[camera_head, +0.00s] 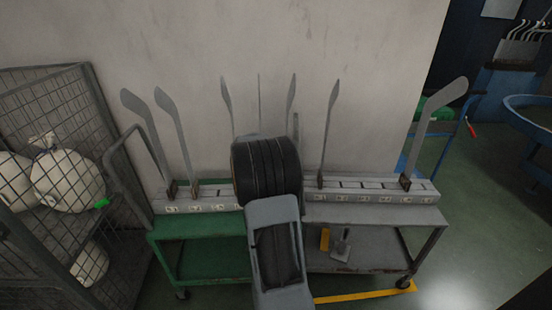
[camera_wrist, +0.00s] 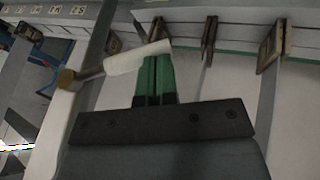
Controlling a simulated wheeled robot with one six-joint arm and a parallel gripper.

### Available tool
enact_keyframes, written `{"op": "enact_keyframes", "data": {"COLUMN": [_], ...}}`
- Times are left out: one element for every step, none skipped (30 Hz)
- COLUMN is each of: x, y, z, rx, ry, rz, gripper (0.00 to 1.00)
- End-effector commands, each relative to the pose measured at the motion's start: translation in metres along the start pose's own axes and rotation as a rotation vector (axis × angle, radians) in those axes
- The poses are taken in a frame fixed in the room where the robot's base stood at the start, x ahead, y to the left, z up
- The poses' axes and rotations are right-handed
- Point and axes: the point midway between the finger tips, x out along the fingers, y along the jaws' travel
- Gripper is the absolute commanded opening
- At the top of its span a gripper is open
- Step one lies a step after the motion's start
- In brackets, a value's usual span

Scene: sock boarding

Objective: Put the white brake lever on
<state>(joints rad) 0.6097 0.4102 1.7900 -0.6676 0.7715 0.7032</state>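The white brake lever (camera_wrist: 137,58) shows in the wrist view as a pale bar sloping up to the right from a brown pivot (camera_wrist: 66,78). My gripper (camera_wrist: 155,62) has green fingers close together with only a thin dark line between them. The lever's free end lies across the fingertips. I cannot tell whether they touch, and nothing shows clamped between the fingers. In the head view my own arm hides the gripper, and I cannot make out the lever there.
A wheeled cart (camera_head: 430,216) carries a slotted rack (camera_head: 375,188) with several upright grey sock boards (camera_head: 330,120). A wire cage (camera_head: 50,110) with white sacks stands at left. A wall rises behind; open green floor (camera_head: 470,230) lies at right.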

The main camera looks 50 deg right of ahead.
Motion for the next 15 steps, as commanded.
{"op": "enact_keyframes", "data": {"x": [0.001,0.001,0.0,0.0,-0.001,-0.004,-0.006,-0.009,-0.015,-0.019,-0.025,-0.033,-0.039,-0.046,-0.052], "y": [0.0,0.0,0.0,0.0,0.0,0.0,0.0,0.0,0.0,-0.001,-0.001,-0.001,-0.002,-0.002,-0.008], "z": [0.001,0.001,0.001,0.0,0.0,0.0,-0.001,-0.002,-0.003,-0.003,-0.004,-0.005,-0.006,-0.007,-0.006], "rx": [0.0,0.0,0.0,0.0,0.0,-0.001,-0.001,0.0,0.0,0.0,0.0,0.0,0.0,0.001,-0.002], "ry": [-0.002,-0.002,-0.002,-0.001,-0.001,-0.001,0.0,0.001,0.001,0.002,0.002,0.003,0.003,0.002,0.004], "rz": [0.0,0.0,0.0,0.0,0.0,0.0,0.0,-0.001,-0.001,-0.001,-0.001,-0.001,-0.002,-0.001,-0.002], "gripper": [0.0,0.0,0.0,0.0,0.0,0.0,0.0,0.0,0.0,0.0,0.0,0.0,0.0,0.0,0.0]}}
